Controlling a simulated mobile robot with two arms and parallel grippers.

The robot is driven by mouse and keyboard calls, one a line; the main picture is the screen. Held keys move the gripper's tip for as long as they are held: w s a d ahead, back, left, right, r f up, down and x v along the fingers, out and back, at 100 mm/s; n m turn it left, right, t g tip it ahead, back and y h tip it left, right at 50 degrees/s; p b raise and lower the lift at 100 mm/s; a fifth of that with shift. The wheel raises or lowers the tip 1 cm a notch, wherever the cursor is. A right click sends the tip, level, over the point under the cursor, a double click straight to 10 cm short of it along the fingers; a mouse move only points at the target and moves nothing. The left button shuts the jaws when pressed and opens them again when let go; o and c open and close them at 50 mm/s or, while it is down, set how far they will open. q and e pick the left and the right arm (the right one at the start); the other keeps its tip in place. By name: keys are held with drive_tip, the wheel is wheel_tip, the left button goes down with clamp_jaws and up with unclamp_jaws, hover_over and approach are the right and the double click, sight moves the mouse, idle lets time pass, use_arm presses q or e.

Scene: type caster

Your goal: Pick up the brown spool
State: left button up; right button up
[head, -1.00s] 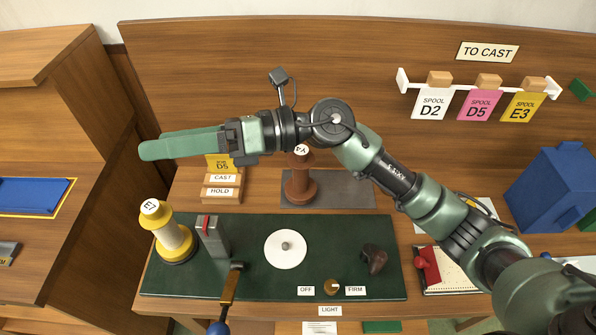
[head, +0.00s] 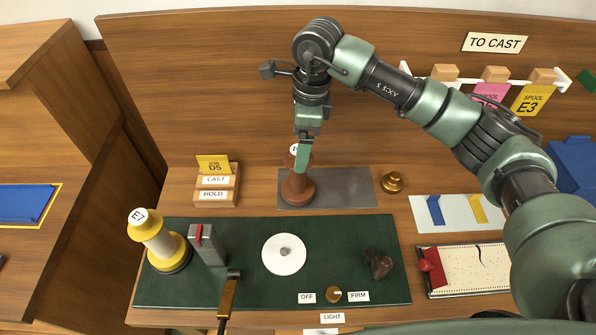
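The brown spool (head: 297,188) stands upright on the grey mat behind the green board. Its white-labelled top is partly hidden by my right gripper (head: 302,163). My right gripper points down at the spool's upper part, its fingers seen nearly edge-on. I cannot tell whether the fingers touch the spool or how far apart they are. My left gripper is not in view.
A yellow and white spool (head: 160,240) marked E7 stands at the left of the green board (head: 350,230), beside a grey metal block (head: 208,245). A brass knob (head: 392,182) sits right of the grey mat (head: 345,188). A sign holder (head: 216,185) stands left.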

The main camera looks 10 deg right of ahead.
drive_tip(key=shift+w+a+f+p, duration=0.1)
drive_tip(key=shift+f+p, duration=0.1)
drive_tip(key=shift+f, duration=0.6)
drive_tip(key=shift+a+f+p, duration=0.1)
drive_tip(key=shift+f+p, duration=0.05)
drive_tip(key=shift+f, duration=0.6)
clamp_jaws()
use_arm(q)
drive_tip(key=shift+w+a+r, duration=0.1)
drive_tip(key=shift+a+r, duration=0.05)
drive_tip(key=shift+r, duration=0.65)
use_arm(e)
drive_tip(key=shift+r, duration=0.1)
